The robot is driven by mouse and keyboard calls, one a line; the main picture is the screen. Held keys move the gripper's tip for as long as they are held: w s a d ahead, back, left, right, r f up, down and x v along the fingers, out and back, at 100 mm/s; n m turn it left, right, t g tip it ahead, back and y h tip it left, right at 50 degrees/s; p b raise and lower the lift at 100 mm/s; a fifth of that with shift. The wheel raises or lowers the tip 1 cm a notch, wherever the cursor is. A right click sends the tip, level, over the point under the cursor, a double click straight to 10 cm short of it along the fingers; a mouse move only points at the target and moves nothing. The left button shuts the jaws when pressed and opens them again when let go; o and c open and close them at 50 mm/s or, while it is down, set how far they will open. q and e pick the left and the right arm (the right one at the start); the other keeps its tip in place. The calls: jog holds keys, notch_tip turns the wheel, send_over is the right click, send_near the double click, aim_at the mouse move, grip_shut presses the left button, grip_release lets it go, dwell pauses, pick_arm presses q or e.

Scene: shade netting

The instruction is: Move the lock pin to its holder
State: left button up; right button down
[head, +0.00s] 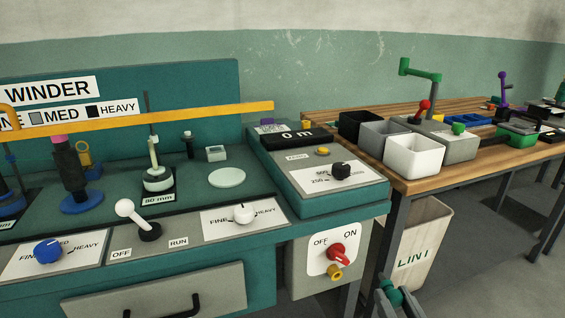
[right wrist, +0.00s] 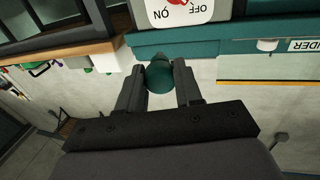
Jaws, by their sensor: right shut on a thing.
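My right gripper (head: 393,296) is at the bottom edge of the head view, right of the switch box and in front of the bin. It is shut on a teal-green rounded piece (right wrist: 159,76), which looks like the lock pin. A small yellow fitting (head: 335,272), possibly the pin's holder, sticks out below the red switch (head: 338,252) on the switch box. The gripper is apart from it, lower and to the right. My left gripper is not in view.
The teal winder bench (head: 200,295) fills the left, with knobs and spools on it. A wooden table (head: 420,180) with grey, white and black boxes stands right. The lint bin (head: 422,240) stands under it. Open floor lies at the lower right.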

pick_arm(q)
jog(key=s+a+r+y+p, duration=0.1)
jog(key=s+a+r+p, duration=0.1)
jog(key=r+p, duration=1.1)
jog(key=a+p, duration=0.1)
jog(key=p, duration=0.6)
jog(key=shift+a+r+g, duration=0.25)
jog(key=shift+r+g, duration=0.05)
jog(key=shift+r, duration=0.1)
pick_arm(e)
notch_tip(320, 180, up, 20)
jog(key=s+d+m+h, duration=0.1)
jog(key=s+d, duration=0.1)
jog(key=shift+d+r+h, duration=0.2)
jog(key=shift+r+h, duration=0.05)
jog(key=shift+h, duration=0.15)
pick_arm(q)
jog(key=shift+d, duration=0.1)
pick_arm(e)
jog(key=shift+w, duration=0.15)
